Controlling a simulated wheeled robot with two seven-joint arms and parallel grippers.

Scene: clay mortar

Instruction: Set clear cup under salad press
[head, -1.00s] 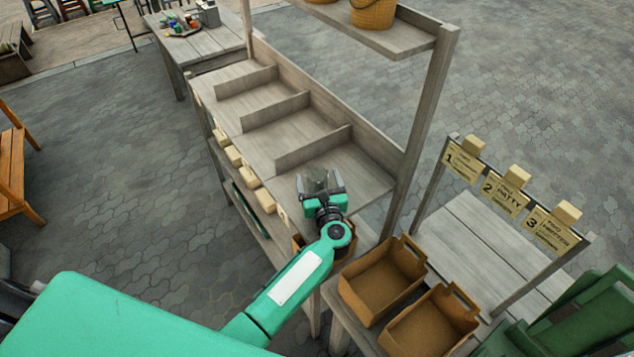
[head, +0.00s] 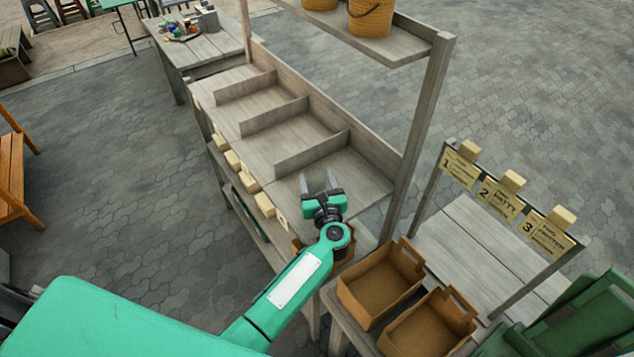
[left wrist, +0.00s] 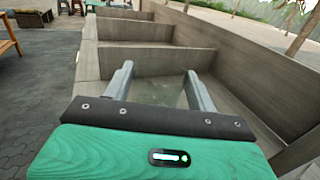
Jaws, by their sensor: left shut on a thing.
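My left gripper (head: 321,184) is shut on a clear cup (head: 321,177), a see-through shape between its fingers. In the head view it is over the nearest compartment of the wooden shelf (head: 358,186). In the left wrist view, the two grey fingers (left wrist: 158,74) stand apart with the faint cup (left wrist: 160,94) between them. I cannot tell whether the cup touches the shelf board. I cannot make out a salad press in either view. My right gripper is not in view.
Dividers (head: 312,150) split the shelf into compartments, which look empty. A post (head: 416,135) rises right of the gripper to an upper shelf with baskets (head: 371,17).

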